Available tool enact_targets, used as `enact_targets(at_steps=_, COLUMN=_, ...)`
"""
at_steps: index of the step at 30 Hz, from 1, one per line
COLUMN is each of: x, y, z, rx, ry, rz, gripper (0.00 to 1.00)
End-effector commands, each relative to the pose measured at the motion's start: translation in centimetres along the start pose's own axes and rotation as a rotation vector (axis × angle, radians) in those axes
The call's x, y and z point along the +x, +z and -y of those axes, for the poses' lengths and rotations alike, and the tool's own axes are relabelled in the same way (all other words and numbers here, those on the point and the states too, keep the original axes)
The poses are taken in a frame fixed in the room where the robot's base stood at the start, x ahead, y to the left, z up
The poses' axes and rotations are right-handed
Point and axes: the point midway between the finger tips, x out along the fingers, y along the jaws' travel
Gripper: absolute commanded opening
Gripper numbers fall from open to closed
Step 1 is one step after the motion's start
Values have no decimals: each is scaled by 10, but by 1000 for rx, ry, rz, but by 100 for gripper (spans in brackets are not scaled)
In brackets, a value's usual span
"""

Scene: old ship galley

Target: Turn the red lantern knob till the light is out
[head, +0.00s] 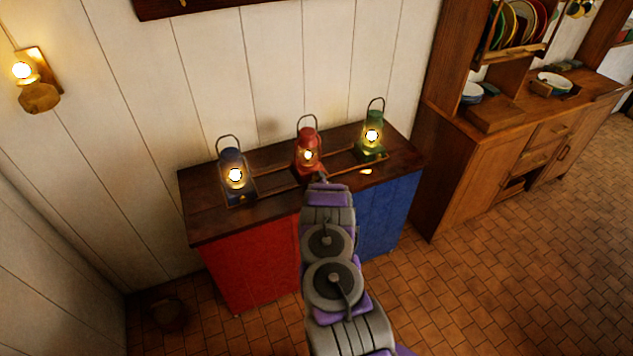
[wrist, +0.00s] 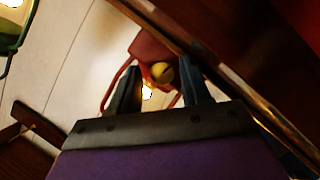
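The red lantern (head: 307,142) stands in the middle of three lanterns on the cabinet top, and its light is lit. Its glow looks smaller than in the blue lantern (head: 233,168) and green lantern (head: 373,130), both lit. In the wrist view the red lantern (wrist: 147,47) appears tilted, with a round brass knob (wrist: 162,72) facing me. My gripper (wrist: 160,88) is open, its two dark fingers on either side of the knob with gaps visible. In the head view my arm hides the knob and most of my gripper (head: 319,180).
A wall lamp (head: 38,80) hangs left. A wooden dresser (head: 480,170) stands right. The tiled floor (head: 465,290) at front right is clear.

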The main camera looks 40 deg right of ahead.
Motion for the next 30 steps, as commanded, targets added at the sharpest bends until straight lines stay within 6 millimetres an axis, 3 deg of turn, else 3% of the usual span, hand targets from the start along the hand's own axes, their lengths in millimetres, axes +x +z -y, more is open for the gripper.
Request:
enact_targets(at_steps=16, x=-5, y=0, z=3, rx=-1, ry=-6, rz=2, gripper=55)
enact_targets(at_steps=30, x=-61, y=-1, z=0, rx=2, ry=-3, rz=1, gripper=55)
